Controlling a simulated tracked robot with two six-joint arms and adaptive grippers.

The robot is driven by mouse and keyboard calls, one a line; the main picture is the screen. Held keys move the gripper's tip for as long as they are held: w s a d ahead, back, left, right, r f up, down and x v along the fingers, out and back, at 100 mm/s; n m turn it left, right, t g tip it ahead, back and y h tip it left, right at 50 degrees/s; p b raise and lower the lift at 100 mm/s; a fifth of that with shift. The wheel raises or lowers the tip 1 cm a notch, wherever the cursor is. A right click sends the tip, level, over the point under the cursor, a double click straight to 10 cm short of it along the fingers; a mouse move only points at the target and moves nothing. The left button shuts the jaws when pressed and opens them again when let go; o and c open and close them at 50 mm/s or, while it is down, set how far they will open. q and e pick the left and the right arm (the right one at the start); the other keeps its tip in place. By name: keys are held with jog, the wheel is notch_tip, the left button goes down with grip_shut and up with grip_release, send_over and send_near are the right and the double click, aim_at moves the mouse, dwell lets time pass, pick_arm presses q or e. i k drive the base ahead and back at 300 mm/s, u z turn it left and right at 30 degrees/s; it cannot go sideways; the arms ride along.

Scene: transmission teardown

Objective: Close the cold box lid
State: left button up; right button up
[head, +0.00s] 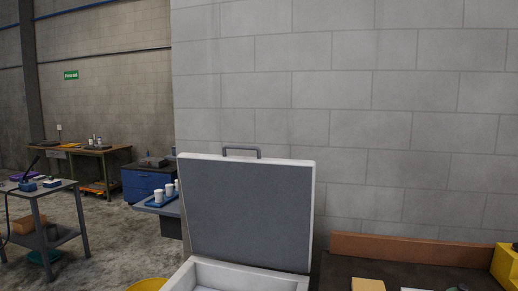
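The cold box (243,273) is a white box at the bottom centre of the head view, cut off by the lower edge. Its lid (246,212) stands open and roughly upright at the back of the box, with a grey inner face and a white rim. A dark handle (241,149) sits on the lid's top edge. Only the upper part of the box and a little of its inside show. Neither of my grippers is in view.
A dark bench (420,277) with a brown back board stands to the right, with a yellow bin (507,265) at its far end. A block wall (350,100) rises behind the lid. Open floor (105,235) lies left.

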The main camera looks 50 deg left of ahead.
aim_at(245, 209)
jog(key=u, duration=0.1)
jog(key=k, duration=1.3)
jog(key=u, duration=0.2)
jog(key=i, duration=0.8)
jog(key=u, duration=0.05)
